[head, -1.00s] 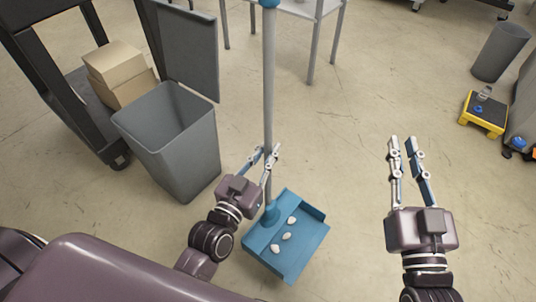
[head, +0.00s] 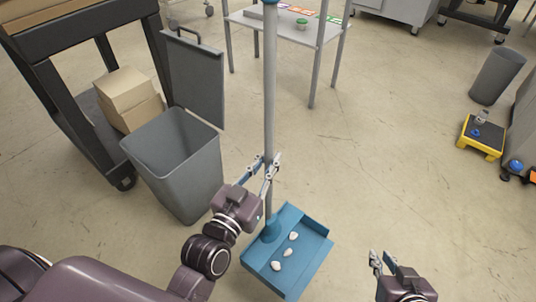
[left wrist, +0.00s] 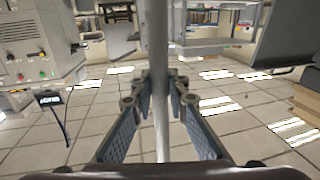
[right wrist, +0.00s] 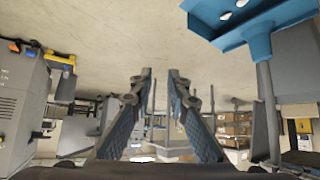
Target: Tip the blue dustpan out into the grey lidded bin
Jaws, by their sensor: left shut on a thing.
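The blue dustpan (head: 312,243) hangs low at the foot of its long grey handle (head: 269,90), with three pale lumps in its pan. It also shows in the right wrist view (right wrist: 240,38). My left gripper (head: 266,164) is shut on the upright handle above the pan; the left wrist view shows the handle (left wrist: 157,60) between its fingers (left wrist: 160,95). The grey bin (head: 187,180) stands left of the dustpan, its lid (head: 195,80) swung up behind the open mouth. My right gripper (head: 383,262) is open and empty, right of the pan.
A dark-framed cart (head: 60,60) with cardboard boxes (head: 127,98) stands left of the bin. A light table (head: 285,25) is at the back. A grey wastebasket (head: 497,75) and a yellow step (head: 481,138) are at the right. The middle floor is clear.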

